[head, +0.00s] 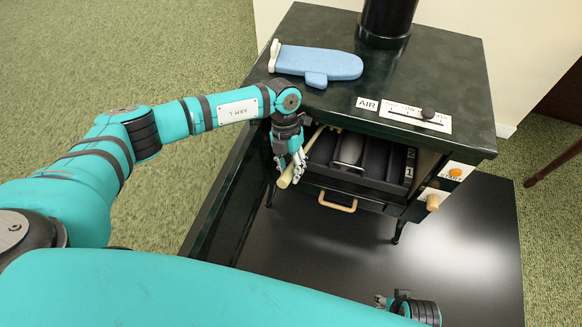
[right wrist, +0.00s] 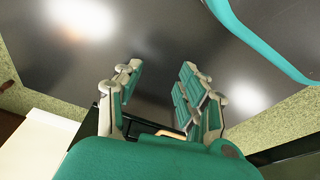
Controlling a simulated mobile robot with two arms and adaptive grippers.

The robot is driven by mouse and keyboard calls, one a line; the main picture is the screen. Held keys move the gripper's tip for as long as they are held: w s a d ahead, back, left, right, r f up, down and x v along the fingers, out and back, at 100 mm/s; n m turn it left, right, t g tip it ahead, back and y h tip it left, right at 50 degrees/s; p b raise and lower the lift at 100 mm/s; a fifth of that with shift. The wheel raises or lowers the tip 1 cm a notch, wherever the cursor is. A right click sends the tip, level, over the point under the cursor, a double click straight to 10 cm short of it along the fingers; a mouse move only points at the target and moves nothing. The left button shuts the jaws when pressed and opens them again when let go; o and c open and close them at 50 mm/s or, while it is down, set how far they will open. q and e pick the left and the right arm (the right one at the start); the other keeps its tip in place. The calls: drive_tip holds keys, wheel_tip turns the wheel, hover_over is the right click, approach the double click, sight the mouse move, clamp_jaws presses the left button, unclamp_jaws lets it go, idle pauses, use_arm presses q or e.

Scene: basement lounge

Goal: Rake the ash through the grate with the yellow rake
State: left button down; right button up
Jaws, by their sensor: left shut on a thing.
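The black stove (head: 440,70) has its front opening facing me, with a dark, ribbed interior (head: 375,165) where the grate appears to be. A pale grey rounded thing (head: 350,150) shows inside; I cannot tell whether it is ash. My left gripper (head: 292,168) is shut on a pale yellow rod (head: 287,177), apparently the rake's handle, at the left of the opening. The rod slants up toward the stove; its head is hidden or not distinguishable. My right gripper (head: 398,302) is low over the dark floor plate. The right wrist view shows its fingers (right wrist: 160,90) apart and empty.
An air slider (head: 415,115) is at the front edge. A wooden-handled drawer (head: 338,203) sits below the opening. The dark floor plate (head: 450,240) is clear in front.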

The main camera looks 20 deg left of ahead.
sight(288, 177)
use_arm(q)
drive_tip(key=shift+w+d+r+t, duration=0.2)
drive_tip(key=shift+w+r+t, duration=0.1)
drive_tip(key=shift+w+r, duration=0.55)
drive_tip(key=s+p, duration=0.4)
drive_tip(key=s, duration=0.1)
drive_tip(key=shift+r, duration=0.15)
use_arm(e)
drive_tip(key=s+d+f+g+p, duration=0.1)
drive_tip(key=s+d+f+p, duration=0.1)
drive_tip(key=s+f, duration=0.65)
drive_tip(key=s+d+f+g+p, duration=0.1)
drive_tip(key=s+f, duration=0.5)
drive_tip(key=s, duration=0.5)
use_arm(q)
drive_tip(key=s+r+p, duration=0.1)
drive_tip(key=s+p, duration=1.1)
drive_tip(key=s, duration=0.8)
drive_tip(key=shift+s+r, duration=0.2)
drive_tip(key=shift+s, duration=0.2)
use_arm(e)
wheel_tip(288, 177, up, 12)
drive_tip(key=shift+w, duration=0.35)
drive_tip(key=shift+d+f, duration=0.1)
